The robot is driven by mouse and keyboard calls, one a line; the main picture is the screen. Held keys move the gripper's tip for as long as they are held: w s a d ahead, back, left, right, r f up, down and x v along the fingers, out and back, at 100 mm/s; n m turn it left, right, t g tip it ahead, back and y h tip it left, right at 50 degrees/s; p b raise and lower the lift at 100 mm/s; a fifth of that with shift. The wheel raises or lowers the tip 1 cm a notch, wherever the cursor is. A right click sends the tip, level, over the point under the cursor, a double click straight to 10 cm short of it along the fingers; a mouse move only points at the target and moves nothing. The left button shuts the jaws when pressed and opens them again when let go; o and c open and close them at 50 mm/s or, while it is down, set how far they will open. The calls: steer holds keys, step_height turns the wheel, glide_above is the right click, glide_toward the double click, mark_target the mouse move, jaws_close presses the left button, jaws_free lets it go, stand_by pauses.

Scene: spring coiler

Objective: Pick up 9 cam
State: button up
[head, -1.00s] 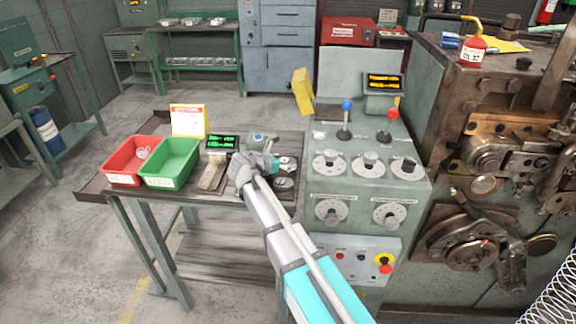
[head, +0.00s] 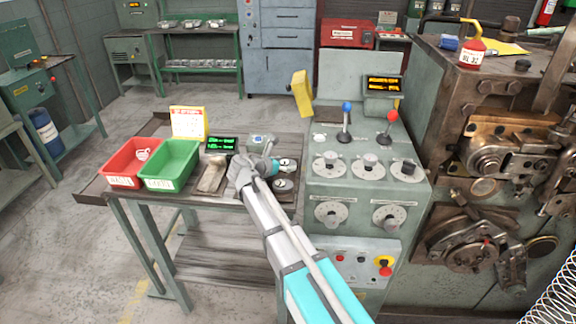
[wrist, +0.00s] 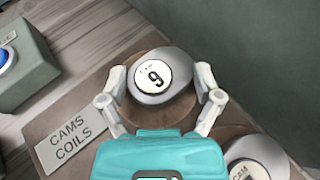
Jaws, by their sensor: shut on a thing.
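The 9 cam is a grey, off-round disc with a white "Cam 9" label; it sits face up between my fingers in the wrist view (wrist: 155,76). It also shows in the head view (head: 288,165) at the right end of the bench. My gripper (wrist: 161,88) has one finger on each side of the cam and is shut on it.
A second cam (wrist: 248,167) lies close at lower right in the wrist view. A "CAMS COILS" label (wrist: 70,138) is on the board. A scale (head: 214,174), a green bin (head: 170,160) and a red bin (head: 122,172) stand to the left. The grey control cabinet (head: 345,205) is close at right.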

steer(key=shift+r, duration=0.15)
step_height(320, 180, up, 2)
steer(key=shift+p, duration=1.2)
steer(key=s+a+r+p, duration=0.8)
steer(key=s+r+p, duration=0.2)
steer(key=s, duration=0.1)
steer(key=shift+a+r+p, duration=0.3)
steer(key=shift+a+r, duration=0.05)
